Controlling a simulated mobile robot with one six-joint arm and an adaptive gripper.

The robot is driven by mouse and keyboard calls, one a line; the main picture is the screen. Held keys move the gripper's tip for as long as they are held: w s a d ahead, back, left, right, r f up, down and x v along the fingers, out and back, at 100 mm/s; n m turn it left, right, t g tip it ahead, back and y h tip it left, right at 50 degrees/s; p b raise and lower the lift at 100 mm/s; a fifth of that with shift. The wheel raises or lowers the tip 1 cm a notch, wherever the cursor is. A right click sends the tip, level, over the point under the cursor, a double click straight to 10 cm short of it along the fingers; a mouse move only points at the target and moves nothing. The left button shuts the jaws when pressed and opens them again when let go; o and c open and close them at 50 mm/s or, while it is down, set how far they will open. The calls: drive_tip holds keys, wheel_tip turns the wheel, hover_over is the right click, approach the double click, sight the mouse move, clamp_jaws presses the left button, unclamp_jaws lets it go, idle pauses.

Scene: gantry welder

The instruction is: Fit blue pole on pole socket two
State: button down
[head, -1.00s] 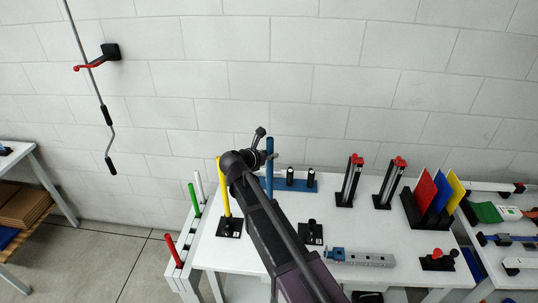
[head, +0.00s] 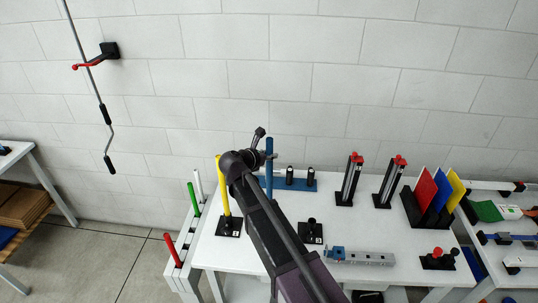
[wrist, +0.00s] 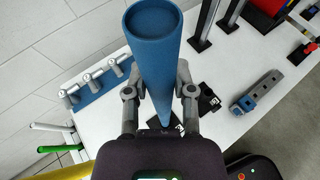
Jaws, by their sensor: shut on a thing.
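My gripper (wrist: 160,95) is shut on the blue pole (wrist: 158,50), with one finger on each side of it. In the head view the pole (head: 269,160) stands about upright at the end of my arm, and my arm hides its lower end. A black pole socket (head: 310,232) with a short round stub holds no pole and stands on the white table, right of my arm. In the wrist view a labelled black base (wrist: 206,102) shows beside the pole's far end. I cannot tell how far apart they are.
A yellow pole (head: 223,190) stands in a black base left of my arm. A blue plate with pegs (head: 290,184) lies behind. A white rack (head: 190,235) holds red, green and white poles. A grey metal bar (head: 362,258) lies front right; clamp stands (head: 349,182) stand behind.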

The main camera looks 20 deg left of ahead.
sight(269, 172)
drive_tip(key=shift+f+b, duration=0.55)
drive_tip(key=shift+f, duration=0.1)
drive_tip(key=shift+f+b, duration=3.65)
drive_tip(key=shift+c, duration=1.9)
unclamp_jaws()
drive_tip(key=shift+r, duration=0.15)
